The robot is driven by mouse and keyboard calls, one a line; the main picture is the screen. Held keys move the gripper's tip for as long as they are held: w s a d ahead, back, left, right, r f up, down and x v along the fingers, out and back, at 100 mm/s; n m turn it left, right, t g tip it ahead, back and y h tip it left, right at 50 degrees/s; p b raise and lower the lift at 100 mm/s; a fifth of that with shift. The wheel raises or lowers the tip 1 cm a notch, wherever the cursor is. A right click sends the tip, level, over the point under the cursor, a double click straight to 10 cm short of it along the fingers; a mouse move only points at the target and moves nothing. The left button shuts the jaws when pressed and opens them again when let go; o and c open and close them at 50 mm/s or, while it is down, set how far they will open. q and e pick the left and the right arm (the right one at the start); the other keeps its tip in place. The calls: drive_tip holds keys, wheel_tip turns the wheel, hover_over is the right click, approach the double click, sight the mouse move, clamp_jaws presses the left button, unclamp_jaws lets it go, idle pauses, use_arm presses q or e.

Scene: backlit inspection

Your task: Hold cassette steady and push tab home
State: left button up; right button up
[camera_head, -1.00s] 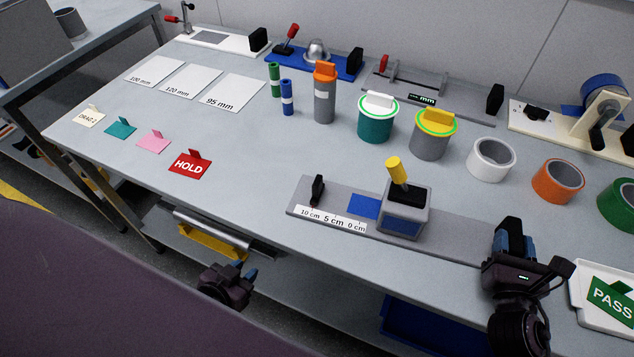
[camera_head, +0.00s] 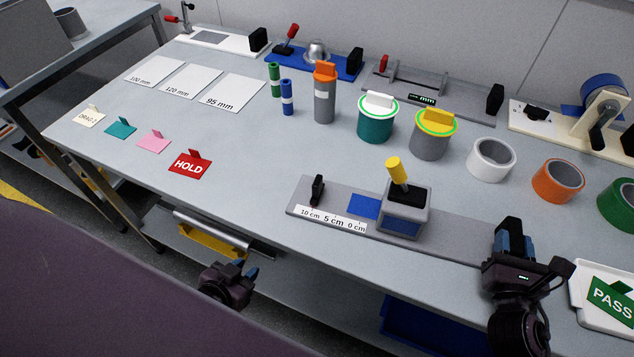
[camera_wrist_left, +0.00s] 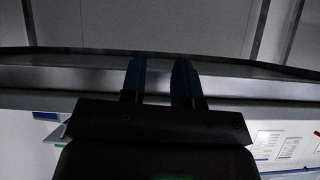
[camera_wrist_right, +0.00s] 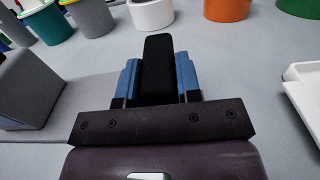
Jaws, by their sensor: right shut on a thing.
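A grey box (camera_head: 404,221) with a blue front, a black top and a yellow handle (camera_head: 397,169) stands on a long grey base (camera_head: 450,238); I cannot tell whether it is the cassette. The base bears a 10–0 cm scale (camera_head: 331,219), a blue patch (camera_head: 364,207) and a small black upright tab (camera_head: 317,189) at its left. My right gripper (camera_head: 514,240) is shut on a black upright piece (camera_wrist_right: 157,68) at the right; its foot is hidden. The grey box shows at left in the right wrist view (camera_wrist_right: 28,92). My left gripper (camera_head: 246,272) is open and empty, below the table's front edge.
A white tray with a green PASS card (camera_head: 611,300) lies right of my right gripper. Tape rolls (camera_head: 491,160), lidded pots (camera_head: 378,118) and gauges stand behind. A red HOLD card (camera_head: 190,165) lies left. The table between card and base is clear.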

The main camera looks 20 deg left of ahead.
use_arm(q)
drive_tip(key=shift+s+a+f, duration=0.1)
drive_tip(key=shift+s+f, duration=0.05)
drive_tip(key=shift+s, duration=0.15)
